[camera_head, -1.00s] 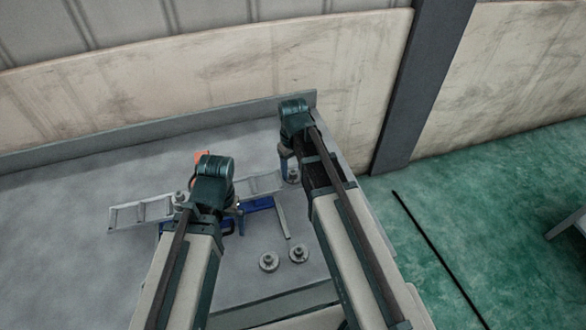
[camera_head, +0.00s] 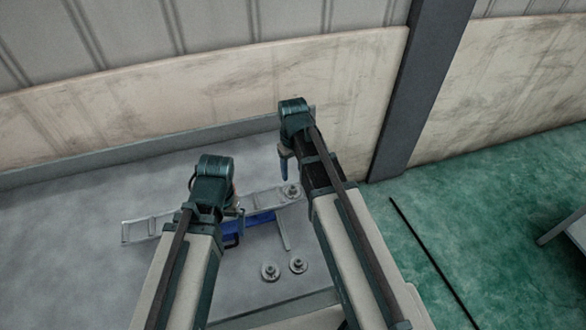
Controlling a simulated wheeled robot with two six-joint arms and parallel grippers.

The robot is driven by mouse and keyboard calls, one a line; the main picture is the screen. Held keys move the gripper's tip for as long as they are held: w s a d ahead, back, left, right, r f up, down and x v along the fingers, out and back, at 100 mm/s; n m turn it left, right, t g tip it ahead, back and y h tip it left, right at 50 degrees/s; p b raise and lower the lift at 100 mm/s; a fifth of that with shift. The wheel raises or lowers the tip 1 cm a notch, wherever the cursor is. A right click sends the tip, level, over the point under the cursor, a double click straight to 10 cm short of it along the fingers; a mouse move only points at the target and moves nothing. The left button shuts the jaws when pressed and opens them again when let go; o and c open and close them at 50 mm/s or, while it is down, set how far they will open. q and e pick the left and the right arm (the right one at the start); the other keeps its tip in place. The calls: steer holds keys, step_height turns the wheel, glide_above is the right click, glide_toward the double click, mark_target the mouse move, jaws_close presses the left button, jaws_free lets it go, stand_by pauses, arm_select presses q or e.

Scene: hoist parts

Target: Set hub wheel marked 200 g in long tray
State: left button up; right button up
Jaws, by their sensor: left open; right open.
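The long tray (camera_head: 138,232) is pale grey and lies slanted across the table, its middle hidden behind my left arm. One grey hub wheel (camera_head: 291,191) sits at the tray's right end. Two more hub wheels (camera_head: 270,271) (camera_head: 298,265) lie side by side on the table near its front edge. No weight marking is readable. My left gripper (camera_head: 240,222) is open above the tray's middle, by the blue object, and partly hidden by its own wrist. My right gripper (camera_head: 284,168) is open, just behind the hub wheel at the tray's right end, apart from it in the picture.
A blue object (camera_head: 262,218) lies in front of the tray, partly hidden by my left arm. A thin grey bar (camera_head: 283,234) lies beside it. A raised rim and wall stand behind the table. The table's left part is clear.

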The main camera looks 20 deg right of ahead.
arm_select(q)
step_height(320, 180, up, 4)
steer(key=p, duration=0.2)
steer(key=shift+f+p, duration=0.15)
steer(key=shift+p, duration=0.15)
arm_select(e)
steer(key=s+a+r+h, duration=0.1)
steer(key=s+a+r, duration=0.3)
steer(key=s+a, duration=0.6)
steer(key=s, duration=0.4)
steer(key=shift+s+a, duration=0.2)
steer(key=shift+a, duration=0.05)
steer(key=shift+f, duration=0.1)
